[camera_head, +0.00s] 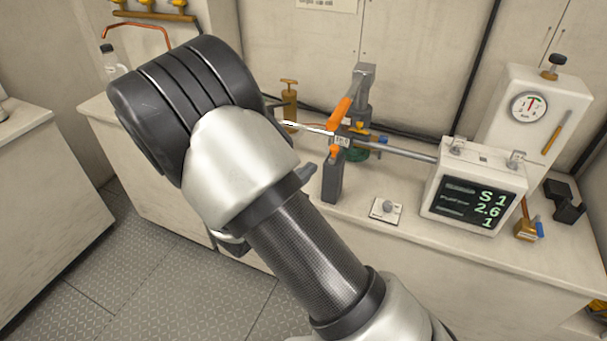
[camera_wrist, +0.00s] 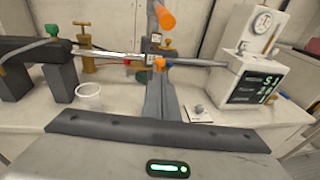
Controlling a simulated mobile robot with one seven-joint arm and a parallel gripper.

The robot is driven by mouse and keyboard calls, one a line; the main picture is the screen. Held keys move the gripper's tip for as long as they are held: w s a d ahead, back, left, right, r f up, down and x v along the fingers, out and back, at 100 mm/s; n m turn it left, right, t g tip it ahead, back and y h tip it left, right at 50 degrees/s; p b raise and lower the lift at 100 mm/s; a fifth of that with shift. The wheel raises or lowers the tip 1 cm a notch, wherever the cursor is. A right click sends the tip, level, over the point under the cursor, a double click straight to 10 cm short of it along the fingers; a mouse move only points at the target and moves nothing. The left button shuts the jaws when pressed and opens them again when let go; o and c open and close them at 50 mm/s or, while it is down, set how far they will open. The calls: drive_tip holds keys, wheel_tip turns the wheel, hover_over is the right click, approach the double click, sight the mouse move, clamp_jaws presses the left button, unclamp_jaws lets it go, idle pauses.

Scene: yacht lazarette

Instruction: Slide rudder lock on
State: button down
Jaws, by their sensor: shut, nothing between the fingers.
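A bright metal rod (camera_head: 398,149) runs level above the white counter into the side of a white display box (camera_head: 478,187). A grey bracket assembly (camera_head: 363,84) with an orange handle (camera_head: 341,113) stands at the rod's middle; the rod (camera_wrist: 205,63) and handle (camera_wrist: 165,17) also show in the wrist view. A dark grey upright block (camera_head: 332,178) stands below the rod. No part is labelled as the rudder lock, so I cannot tell which it is. My gripper (camera_wrist: 158,126) is shut and empty, facing the rod; its fingertips are hard to make out. My arm hides the rod's left part in the head view.
A small plate with a knob (camera_head: 386,210) lies on the counter. A white gauge unit (camera_head: 526,105) stands behind the display box. The floor (camera_head: 180,260) is clear.

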sight(331, 149)
drive_tip(key=x, duration=0.9)
drive_tip(key=shift+w+d+f, duration=0.1)
drive_tip(key=shift+w+d, duration=0.1)
drive_tip(key=shift+d, duration=0.05)
drive_tip(key=shift+w, duration=0.1)
drive_tip(key=x, duration=0.1)
drive_tip(key=b+x, duration=0.1)
drive_tip(key=x, duration=0.1)
drive_tip(key=shift+w+a, duration=0.1)
drive_tip(key=shift+w, duration=0.1)
drive_tip(key=shift+w+r, duration=0.1)
drive_tip(key=shift+r, duration=0.3)
